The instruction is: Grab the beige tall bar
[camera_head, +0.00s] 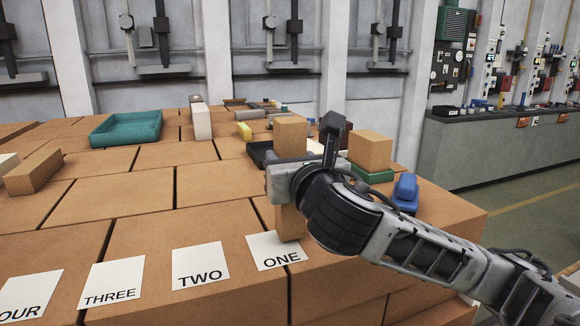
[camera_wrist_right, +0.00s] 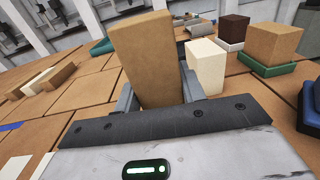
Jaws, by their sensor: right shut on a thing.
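The beige tall bar (camera_head: 291,136), tan in colour, stands upright in my right gripper (camera_head: 290,177). Its top sticks out above the fingers and its lower end shows below them, at the card marked ONE (camera_head: 268,254). I cannot tell whether the lower end touches the surface. In the right wrist view the bar (camera_wrist_right: 153,60) rises between the two fingers, which are shut on it. My left gripper is not in view.
Cards TWO (camera_head: 200,270) and THREE (camera_head: 112,287) lie to the left. A tan block (camera_head: 370,150) stands on a green base (camera_head: 371,175), near a blue object (camera_head: 406,190).

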